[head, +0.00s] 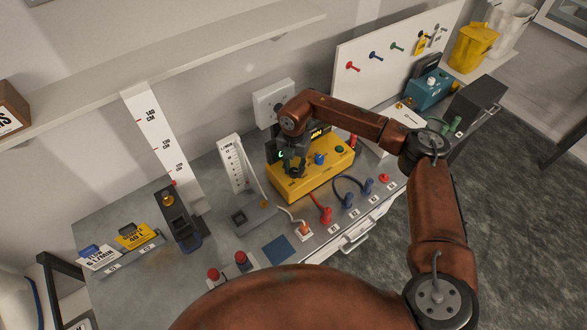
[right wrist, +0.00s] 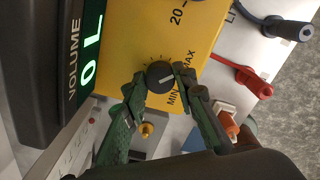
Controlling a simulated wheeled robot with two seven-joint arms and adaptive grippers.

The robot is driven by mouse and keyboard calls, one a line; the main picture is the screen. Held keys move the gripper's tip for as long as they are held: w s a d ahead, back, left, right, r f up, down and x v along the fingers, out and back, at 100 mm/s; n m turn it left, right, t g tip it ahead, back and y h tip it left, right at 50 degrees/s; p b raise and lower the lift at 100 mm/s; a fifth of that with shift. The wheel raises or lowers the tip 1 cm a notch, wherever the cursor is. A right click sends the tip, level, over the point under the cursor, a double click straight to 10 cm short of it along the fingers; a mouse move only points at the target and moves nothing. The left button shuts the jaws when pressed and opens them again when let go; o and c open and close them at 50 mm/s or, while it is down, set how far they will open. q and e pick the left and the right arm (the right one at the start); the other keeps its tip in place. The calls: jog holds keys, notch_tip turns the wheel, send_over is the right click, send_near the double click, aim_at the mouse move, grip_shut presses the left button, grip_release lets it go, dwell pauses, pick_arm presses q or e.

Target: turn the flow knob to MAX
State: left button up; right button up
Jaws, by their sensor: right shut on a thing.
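The flow knob (right wrist: 158,74) is a small black dial with a white pointer line, on the face of the yellow box (head: 322,181). In the right wrist view MIN and MAX are printed beside it, with tick marks around it. The pointer faces right in that view, toward the side with these labels; its exact setting is hard to tell. My right gripper (head: 291,166) is at the left end of the box, its two fingers (right wrist: 160,100) shut on the knob's sides. In the head view the gripper hides the knob. My left gripper is not in view.
A dark display (right wrist: 85,75) shows VOLUME and 0 L. Red and blue plugs with cables (head: 326,215) lie in front of the box. A white scale stand (head: 236,170) and a dark device (head: 177,218) stand left. A pegboard (head: 395,65) stands behind.

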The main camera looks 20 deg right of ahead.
aim_at(294, 171)
jog(key=o, duration=1.2)
jog(key=shift+c, duration=0.2)
notch_tip(294, 171, up, 12)
